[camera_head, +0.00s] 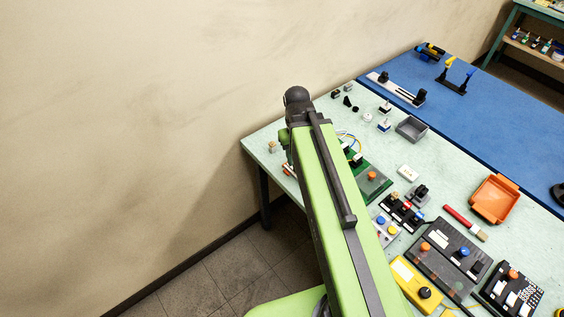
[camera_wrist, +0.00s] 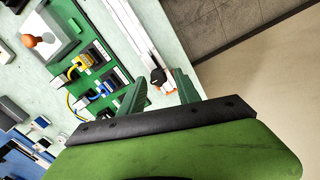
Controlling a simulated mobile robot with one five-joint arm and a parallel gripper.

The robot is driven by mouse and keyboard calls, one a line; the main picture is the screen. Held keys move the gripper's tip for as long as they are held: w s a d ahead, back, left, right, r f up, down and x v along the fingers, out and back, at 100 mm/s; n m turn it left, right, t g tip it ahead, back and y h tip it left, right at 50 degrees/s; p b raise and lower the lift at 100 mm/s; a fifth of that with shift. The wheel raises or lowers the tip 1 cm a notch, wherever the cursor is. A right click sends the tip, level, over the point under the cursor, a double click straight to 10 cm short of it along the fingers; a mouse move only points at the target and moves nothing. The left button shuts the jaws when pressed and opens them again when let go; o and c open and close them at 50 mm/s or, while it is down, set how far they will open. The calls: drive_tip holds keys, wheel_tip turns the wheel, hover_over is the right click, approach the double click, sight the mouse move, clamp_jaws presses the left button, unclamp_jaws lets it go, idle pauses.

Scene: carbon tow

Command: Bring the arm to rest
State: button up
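My green arm (camera_head: 335,200) stretches from the bottom of the head view out over the near left corner of the pale green table (camera_head: 258,141). Its dark joint (camera_head: 298,100) is at the far end. My gripper is mostly hidden behind the arm in the head view. In the wrist view my gripper (camera_wrist: 159,78) shows two green fingers spread apart, with no held object visible between them. A small black-and-orange part (camera_wrist: 158,80) shows beyond the gap, at the table edge. I cannot tell how far the fingertips are above it.
A green board with yellow and blue connectors (camera_wrist: 88,75) lies beside the gripper. An orange tray (camera_head: 494,198), a grey tray (camera_head: 411,128) and a yellow box (camera_head: 415,285) stand on the table. A blue surface (camera_head: 500,125) lies behind. The wall (camera_head: 130,120) and open floor are left.

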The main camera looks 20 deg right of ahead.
drive_tip(key=a, duration=0.8)
drive_tip(key=shift+m+y, duration=0.3)
drive_tip(key=shift+s, duration=0.1)
